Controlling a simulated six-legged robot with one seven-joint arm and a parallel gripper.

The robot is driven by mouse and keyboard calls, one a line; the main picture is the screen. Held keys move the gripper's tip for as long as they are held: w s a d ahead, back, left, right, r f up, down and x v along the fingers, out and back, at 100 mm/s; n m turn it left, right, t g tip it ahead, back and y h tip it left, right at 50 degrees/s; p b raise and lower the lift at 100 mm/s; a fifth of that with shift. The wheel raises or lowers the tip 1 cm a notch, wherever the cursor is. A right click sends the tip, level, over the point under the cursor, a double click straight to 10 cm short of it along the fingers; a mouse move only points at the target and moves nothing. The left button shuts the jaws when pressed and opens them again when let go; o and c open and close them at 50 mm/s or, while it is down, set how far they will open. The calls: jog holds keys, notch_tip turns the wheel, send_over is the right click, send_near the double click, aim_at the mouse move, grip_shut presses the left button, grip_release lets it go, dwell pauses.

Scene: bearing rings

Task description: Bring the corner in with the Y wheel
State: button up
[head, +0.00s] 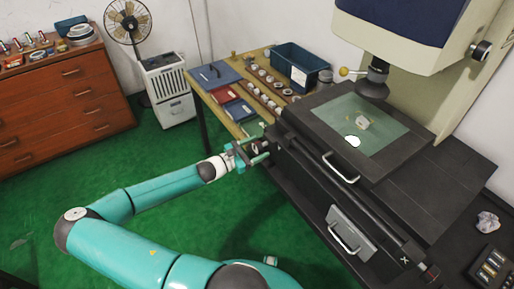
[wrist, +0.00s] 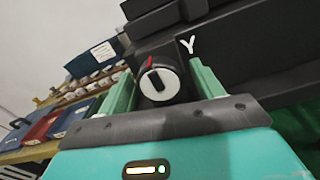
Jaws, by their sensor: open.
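The Y wheel (wrist: 161,84) shows in the wrist view as a round knob with a white face, a black bar and a red mark, below a white letter Y. My gripper (wrist: 163,90) is open, with one teal finger on each side of the wheel; I cannot tell whether they touch it. In the head view my gripper (head: 262,147) is at the left corner of the machine's stage, largely covering the wheel. On the stage's glass plate (head: 385,127) lies a small pale part (head: 363,123), beside a bright light spot (head: 353,141).
A dark lens column (head: 374,80) hangs over the glass. An X wheel (head: 430,274) sits at the machine's front right. A bench with a blue bin (head: 298,66) and several rings stands behind my gripper. Green floor (head: 150,205) is open at left.

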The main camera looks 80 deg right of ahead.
jog(key=shift+s+d, duration=0.2)
jog(key=shift+d, duration=0.05)
jog(key=c, duration=1)
jog(key=shift+m, duration=1.5)
jog(key=o, duration=1)
jog(key=shift+w+a, duration=0.1)
jog(key=v, duration=1.3)
jog(key=shift+w+a, duration=0.25)
